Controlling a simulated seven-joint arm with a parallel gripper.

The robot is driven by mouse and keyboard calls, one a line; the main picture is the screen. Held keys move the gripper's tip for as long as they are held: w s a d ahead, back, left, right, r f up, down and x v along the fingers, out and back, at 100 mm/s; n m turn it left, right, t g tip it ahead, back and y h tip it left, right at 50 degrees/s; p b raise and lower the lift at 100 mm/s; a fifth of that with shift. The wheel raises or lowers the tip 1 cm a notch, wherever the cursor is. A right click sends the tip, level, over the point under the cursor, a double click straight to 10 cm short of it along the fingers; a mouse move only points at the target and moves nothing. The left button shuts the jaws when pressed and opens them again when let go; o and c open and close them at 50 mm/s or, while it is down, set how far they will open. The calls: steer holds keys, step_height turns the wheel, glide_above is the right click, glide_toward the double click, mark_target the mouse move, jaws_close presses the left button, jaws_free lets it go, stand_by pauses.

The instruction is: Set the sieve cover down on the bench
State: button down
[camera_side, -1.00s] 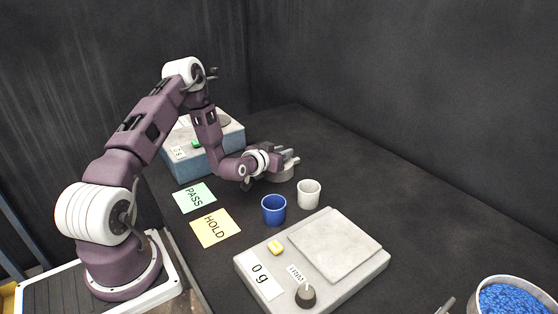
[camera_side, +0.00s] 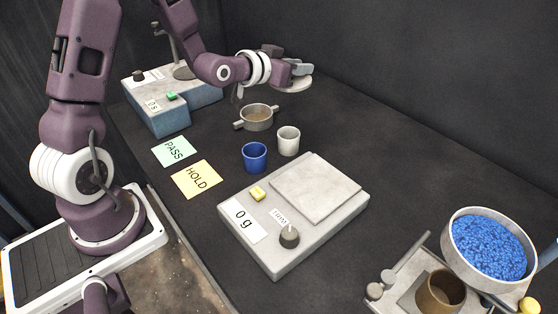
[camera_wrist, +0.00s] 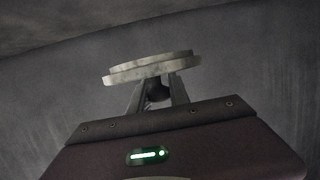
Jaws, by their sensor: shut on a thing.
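The sieve cover (camera_side: 293,87) is a pale, round, flat disc. My gripper (camera_side: 291,71) is shut on it and holds it in the air, above and to the right of the sieve in the side view. In the wrist view the cover (camera_wrist: 150,70) shows nearly edge-on at the fingertips of my gripper (camera_wrist: 157,88). The sieve (camera_side: 257,117) is a small round grey pan with side lugs, uncovered, with brownish contents. The dark bench (camera_side: 400,165) lies below, and the cover is clear of it.
A blue cup (camera_side: 255,157) and a white cup (camera_side: 288,141) stand in front of the sieve. The blue-grey shaker unit (camera_side: 170,108) is left, the scale (camera_side: 293,215) in front. PASS (camera_side: 174,151) and HOLD (camera_side: 196,179) cards lie left. The bench right of the cups is bare.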

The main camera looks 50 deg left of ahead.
mark_target(306, 85)
steer(key=shift+m+h, duration=0.5)
steer(key=shift+h, duration=0.2)
steer(key=d, duration=0.1)
steer(key=s+d+r, duration=0.1)
steer(key=d, duration=0.1)
steer(key=s+d+r, duration=0.1)
steer(key=d, duration=0.1)
steer(key=shift+s, duration=0.1)
steer(key=s+a+f+n+g+y, duration=0.1)
steer(key=s+a+f+n+y, duration=0.3)
steer(key=a, duration=0.9)
steer(key=s+a+f+y, duration=0.1)
steer(key=s+a+f, duration=0.55)
steer(key=a, duration=0.55)
steer(key=shift+y, duration=0.3)
steer(key=f, duration=0.3)
steer(key=a+f, duration=0.1)
steer(key=f, duration=0.3)
steer(key=s+f, duration=0.1)
steer(key=f, duration=0.2)
steer(key=shift+a+f, duration=0.2)
steer(key=shift+f, duration=0.1)
steer(key=shift+f, duration=0.2)
